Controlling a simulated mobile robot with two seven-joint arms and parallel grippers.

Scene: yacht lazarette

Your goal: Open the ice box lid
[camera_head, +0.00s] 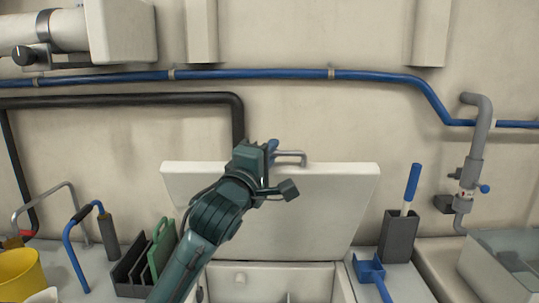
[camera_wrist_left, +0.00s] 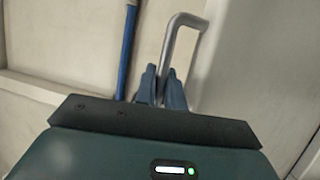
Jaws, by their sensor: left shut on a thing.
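The ice box lid (camera_head: 330,205) is a white panel standing raised, close to upright, behind the opening of the ice box (camera_head: 272,268). A grey bar handle (camera_head: 292,154) sits at the lid's top edge. My left gripper (camera_head: 272,151) is at the left end of this handle and shut on it. In the left wrist view, the blue fingertips (camera_wrist_left: 162,88) close around one leg of the bent handle (camera_wrist_left: 178,40). My left arm covers part of the lid and the box's left side. My right gripper is in neither view.
A green board in a dark rack (camera_head: 135,268) and a yellow bucket (camera_head: 22,275) stand on the left. A grey holder with a blue-handled tool (camera_head: 399,235) and a blue scoop (camera_head: 370,271) are on the right. A blue pipe (camera_head: 270,74) runs along the wall behind.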

